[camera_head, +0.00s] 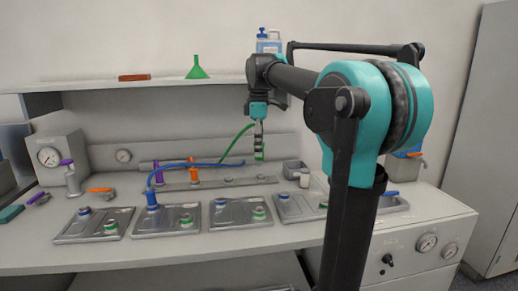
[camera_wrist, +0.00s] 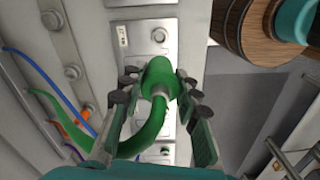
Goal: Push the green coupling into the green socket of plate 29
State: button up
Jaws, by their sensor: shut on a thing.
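My gripper (camera_wrist: 160,92) is shut on the green coupling (camera_wrist: 160,76), which has a green hose (camera_wrist: 148,132) bending away from it. In the head view my gripper (camera_head: 258,140) hangs above the back of the bench, with the green coupling (camera_head: 259,154) between its fingers, well clear of the plates. Several metal plates lie in a row, each with blue and green sockets; green sockets show on the left plate (camera_head: 110,226), second plate (camera_head: 185,219) and third plate (camera_head: 258,213). A labelled plate (camera_wrist: 140,54) lies beneath the coupling in the wrist view; I cannot read its number surely.
Purple (camera_head: 155,171) and orange (camera_head: 193,171) fittings stand on the rear rail. A shelf (camera_head: 150,84) runs behind.

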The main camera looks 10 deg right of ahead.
grip_shut()
jog(key=shift+r, duration=2.5)
